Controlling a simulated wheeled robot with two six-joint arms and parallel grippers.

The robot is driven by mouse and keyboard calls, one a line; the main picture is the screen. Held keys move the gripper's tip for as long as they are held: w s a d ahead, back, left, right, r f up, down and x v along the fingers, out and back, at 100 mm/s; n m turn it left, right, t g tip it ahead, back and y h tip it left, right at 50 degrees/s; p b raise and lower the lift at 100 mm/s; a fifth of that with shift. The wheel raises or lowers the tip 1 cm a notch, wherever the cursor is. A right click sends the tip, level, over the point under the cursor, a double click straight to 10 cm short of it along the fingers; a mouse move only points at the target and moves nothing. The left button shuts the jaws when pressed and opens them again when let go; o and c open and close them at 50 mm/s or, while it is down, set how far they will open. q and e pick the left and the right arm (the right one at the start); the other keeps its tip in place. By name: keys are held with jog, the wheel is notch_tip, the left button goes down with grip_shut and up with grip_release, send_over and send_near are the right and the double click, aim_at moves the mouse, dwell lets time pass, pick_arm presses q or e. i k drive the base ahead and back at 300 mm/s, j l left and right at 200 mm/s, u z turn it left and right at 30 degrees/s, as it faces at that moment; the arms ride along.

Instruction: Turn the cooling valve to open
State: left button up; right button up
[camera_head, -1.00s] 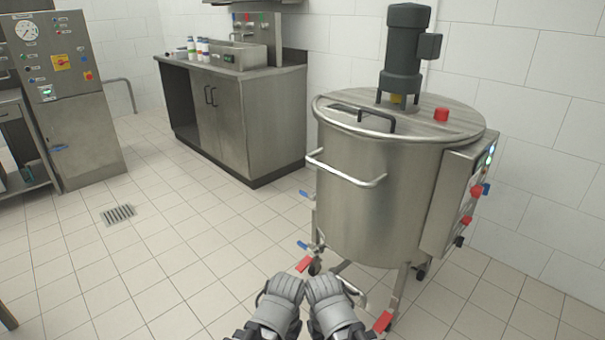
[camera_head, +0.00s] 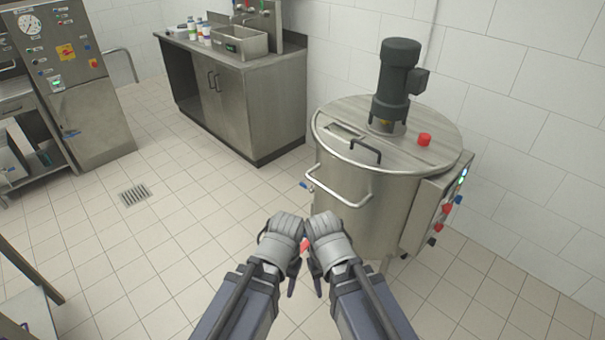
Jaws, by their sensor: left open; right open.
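The steel tank (camera_head: 345,205) stands right of centre with a motor on its lid. A small blue handle (camera_head: 305,186) sticks out at its left side, and a red handle (camera_head: 305,245) shows between my grippers. Blue (camera_head: 458,199) and red (camera_head: 447,208) knobs sit on the control box at its right. I cannot tell which of these is the cooling valve. My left gripper (camera_head: 285,245) and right gripper (camera_head: 326,245) are side by side in front of the tank's lower left. Both are open, with nothing seen in them. They hide part of the tank's lower fittings.
A steel counter (camera_head: 262,110) with a sink stands behind, left of the tank. A control cabinet (camera_head: 90,120) is at the far left, and a table edge (camera_head: 30,272) at the lower left. The tiled floor (camera_head: 170,240) between is clear.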

aim_at(311, 190)
jog(key=u, duration=0.95)
jog(key=i+u, duration=0.1)
jog(key=i, duration=5.4)
jog(key=z, duration=4.35)
